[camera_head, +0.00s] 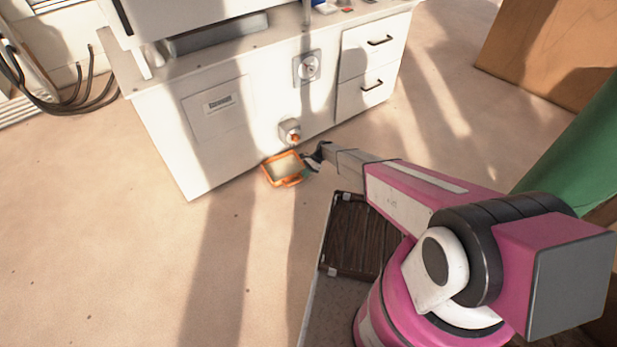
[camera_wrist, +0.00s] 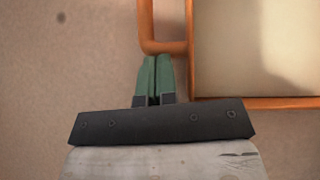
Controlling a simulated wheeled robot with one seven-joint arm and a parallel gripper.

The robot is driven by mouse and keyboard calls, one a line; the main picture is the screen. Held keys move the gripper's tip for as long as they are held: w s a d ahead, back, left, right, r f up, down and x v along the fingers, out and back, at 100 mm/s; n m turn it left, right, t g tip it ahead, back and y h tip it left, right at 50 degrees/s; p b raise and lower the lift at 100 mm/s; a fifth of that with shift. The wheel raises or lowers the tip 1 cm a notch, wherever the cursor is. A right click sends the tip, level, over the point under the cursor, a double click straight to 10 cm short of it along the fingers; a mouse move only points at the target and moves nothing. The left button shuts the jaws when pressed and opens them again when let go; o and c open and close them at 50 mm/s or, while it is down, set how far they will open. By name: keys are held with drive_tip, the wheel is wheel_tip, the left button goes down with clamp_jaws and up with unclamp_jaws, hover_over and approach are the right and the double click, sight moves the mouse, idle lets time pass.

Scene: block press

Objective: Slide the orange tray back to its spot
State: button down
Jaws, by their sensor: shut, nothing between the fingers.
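The orange tray (camera_head: 267,174) lies on the floor close to the front of the white cabinet, below an orange-tipped knob. It has an orange rim, a pale inside and a looped handle. In the wrist view the rim (camera_wrist: 240,102) is at the upper right, and the orange handle (camera_wrist: 144,30) stands out from its left side. My gripper (camera_wrist: 154,58) has its green fingers together, with nothing between them. The fingertips are at the handle's lower bar; I cannot tell whether they touch it. In the head view my gripper (camera_head: 306,172) is beside the tray's right side.
The white cabinet (camera_head: 228,135) stands right behind the tray, with the orange-tipped knob (camera_head: 291,134) jutting from its front and two drawers (camera_head: 372,68) at the right. Open floor (camera_head: 110,240) lies to the left. A cardboard-brown box (camera_head: 545,50) stands at the upper right.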

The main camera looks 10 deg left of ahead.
drive_tip(key=s+a, duration=0.5)
drive_tip(key=s, duration=0.1)
drive_tip(key=s+a, duration=0.6)
drive_tip(key=s, duration=0.1)
drive_tip(key=s+a, duration=0.6)
drive_tip(key=shift+s, duration=0.3)
drive_tip(key=shift+w+d, duration=0.1)
drive_tip(key=w+d, duration=0.3)
drive_tip(key=shift+w+r, duration=0.2)
drive_tip(key=shift+r, duration=0.05)
drive_tip(key=v, duration=0.9)
drive_tip(key=w+d+r+n+t+h, duration=0.15)
drive_tip(key=d+r+n+t, duration=0.25)
drive_tip(key=d+r, duration=2.3)
drive_tip(key=s+d+r+n+t+h, duration=0.1)
drive_tip(key=s+d+r, duration=0.3)
drive_tip(key=d+r, duration=0.2)
drive_tip(key=s+d+r+n+t+h, duration=0.1)
drive_tip(key=s+d+r+h, duration=0.1)
drive_tip(key=d+r, duration=0.4)
drive_tip(key=s+d+r+n+h, duration=0.1)
drive_tip(key=s+d+r, duration=0.4)
drive_tip(key=d, duration=0.9)
drive_tip(key=shift+s+d+r+n+t, duration=0.35)
drive_tip(key=shift+r+n, duration=0.25)
drive_tip(key=shift+r, duration=0.4)
